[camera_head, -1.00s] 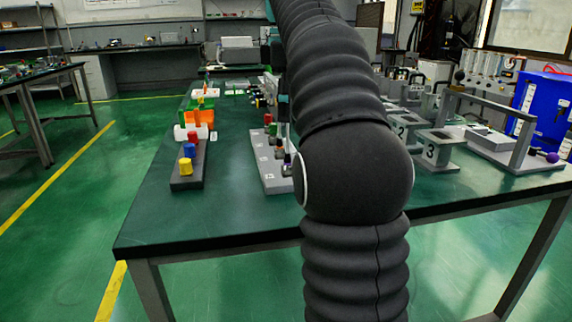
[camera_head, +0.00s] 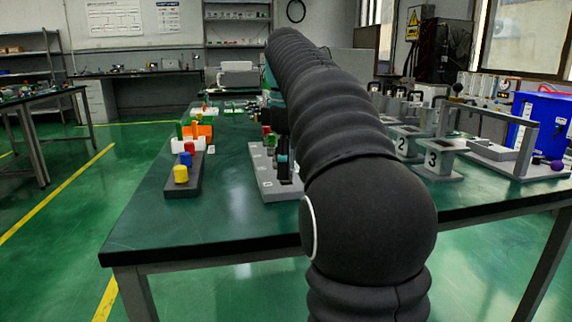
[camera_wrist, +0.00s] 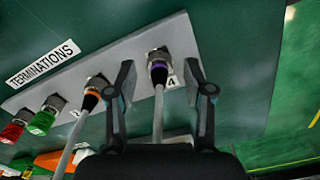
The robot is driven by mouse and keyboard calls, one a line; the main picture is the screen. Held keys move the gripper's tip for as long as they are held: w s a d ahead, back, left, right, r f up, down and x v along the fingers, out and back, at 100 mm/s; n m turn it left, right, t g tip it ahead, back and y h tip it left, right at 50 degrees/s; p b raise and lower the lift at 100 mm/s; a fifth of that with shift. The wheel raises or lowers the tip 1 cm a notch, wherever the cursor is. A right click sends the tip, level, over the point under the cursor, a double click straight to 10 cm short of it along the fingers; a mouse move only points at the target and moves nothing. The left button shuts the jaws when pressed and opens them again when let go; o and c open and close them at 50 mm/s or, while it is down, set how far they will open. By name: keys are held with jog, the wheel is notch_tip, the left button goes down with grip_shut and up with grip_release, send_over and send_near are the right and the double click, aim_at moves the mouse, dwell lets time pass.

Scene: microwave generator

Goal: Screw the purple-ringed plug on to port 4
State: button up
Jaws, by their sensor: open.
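In the wrist view, the purple-ringed plug (camera_wrist: 158,69) is at the port marked 4 on the grey TERMINATIONS panel (camera_wrist: 120,57), its grey cable running down towards me. Its nose meets the metal port fitting; I cannot tell whether it is threaded on. My gripper (camera_wrist: 159,80) is open, one finger on each side of the plug, with visible gaps. An orange-ringed plug (camera_wrist: 92,96) with its own cable is at the port to the left. In the head view the panel (camera_head: 268,184) is partly hidden by my arm.
Green (camera_wrist: 41,123) and red (camera_wrist: 13,130) caps sit on the ports further left. In the head view, a dark rack (camera_head: 186,186) with coloured pieces stands left of the panel. Numbered grey stands (camera_head: 436,160) are to the right. Table between rack and panel is clear.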

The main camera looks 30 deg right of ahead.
grip_shut()
